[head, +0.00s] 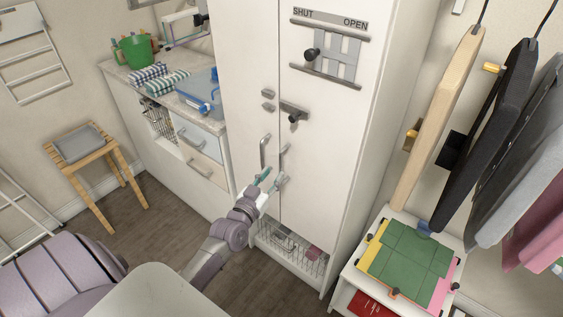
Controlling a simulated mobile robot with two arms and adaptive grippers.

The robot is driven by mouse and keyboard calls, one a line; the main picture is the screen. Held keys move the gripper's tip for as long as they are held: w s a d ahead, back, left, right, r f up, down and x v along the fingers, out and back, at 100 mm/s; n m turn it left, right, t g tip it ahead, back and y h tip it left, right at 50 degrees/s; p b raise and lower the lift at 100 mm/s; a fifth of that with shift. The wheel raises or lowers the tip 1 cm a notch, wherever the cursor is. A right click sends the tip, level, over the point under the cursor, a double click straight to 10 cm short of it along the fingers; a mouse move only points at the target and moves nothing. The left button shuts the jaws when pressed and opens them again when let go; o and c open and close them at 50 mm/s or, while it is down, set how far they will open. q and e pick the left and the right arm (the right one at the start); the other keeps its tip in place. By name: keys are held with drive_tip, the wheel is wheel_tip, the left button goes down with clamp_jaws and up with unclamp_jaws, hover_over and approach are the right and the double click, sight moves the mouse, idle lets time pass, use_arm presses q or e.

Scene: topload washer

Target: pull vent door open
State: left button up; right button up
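A vent panel (348,69) with grey slats sits high on the right door (335,130) of a tall white cabinet. Above it are the labels SHUT and OPEN. Its dark knob (311,54) is at the left, under SHUT. My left gripper (270,179) is in front of the cabinet, well below the vent panel, near the lower ends of the two door handles. Its fingers look apart, with nothing visible between them. I cannot tell whether it touches a handle. My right gripper is not in view.
A latch with a dark knob (293,116) sits midway up the right door. Vertical handles (263,151) flank the door seam. A wire basket (291,247) is at the cabinet's base.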

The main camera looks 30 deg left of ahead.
sight(280, 165)
use_arm(q)
drive_tip(key=w, duration=0.4)
drive_tip(key=w+a, duration=0.1)
drive_tip(key=w, duration=0.1)
drive_tip(key=shift+w, duration=0.25)
clamp_jaws()
